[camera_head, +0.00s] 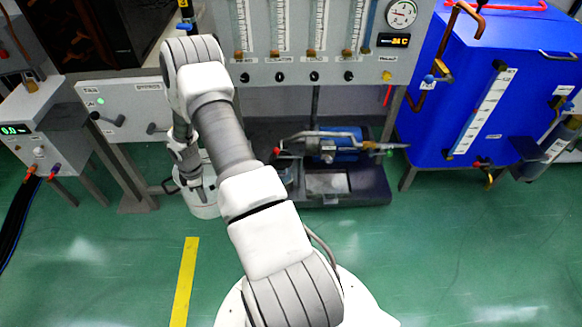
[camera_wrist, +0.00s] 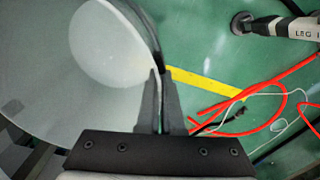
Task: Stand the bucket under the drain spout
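The bucket (camera_head: 205,203) is pale grey-white with a dark handle and is partly hidden behind my arm in the head view. In the wrist view the bucket (camera_wrist: 45,75) fills the left side, and I look into it. My gripper (camera_head: 197,182) is at its rim; in the wrist view my gripper (camera_wrist: 162,80) has one finger on each side of the bucket wall, closed on it. I cannot tell whether the bucket touches the floor. A small brass spout (camera_head: 489,180) with a red-handled valve is low on the blue tank (camera_head: 445,115); it may be the drain spout.
A dark low stand with a blue pump (camera_head: 340,145) is between bucket and blue tank. A panel with flow tubes (camera_head: 320,70) hangs above. Red hose (camera_wrist: 270,90) and a machine leg (camera_wrist: 275,27) show in the wrist view. Green floor (camera_head: 440,255) at front right is clear.

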